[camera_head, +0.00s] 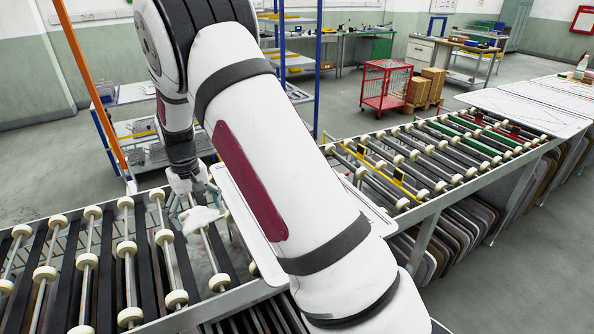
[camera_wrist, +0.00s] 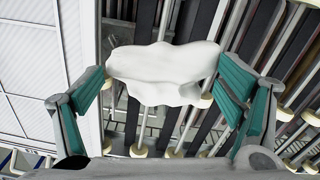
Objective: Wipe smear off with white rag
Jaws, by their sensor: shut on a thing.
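The white rag (camera_wrist: 163,72) is bunched between the teal finger pads of my gripper (camera_wrist: 165,95) in the wrist view. The rag spans the gap between the pads. In the head view my gripper (camera_head: 192,200) points down over the roller conveyor, left of my forearm, with the pale rag (camera_head: 200,220) at its fingertips. A white panel (camera_head: 374,214) lies on the conveyor, largely hidden behind my arm. It also shows at the left of the wrist view (camera_wrist: 32,75). I cannot make out a smear in either view.
The roller conveyor (camera_head: 125,248) has rows of cream wheels with open gaps. It runs on to the right, where white sheets (camera_head: 525,107) lie. A blue post (camera_head: 319,70) and orange post (camera_head: 90,85) stand behind. A red cage cart (camera_head: 386,85) stands on the floor beyond.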

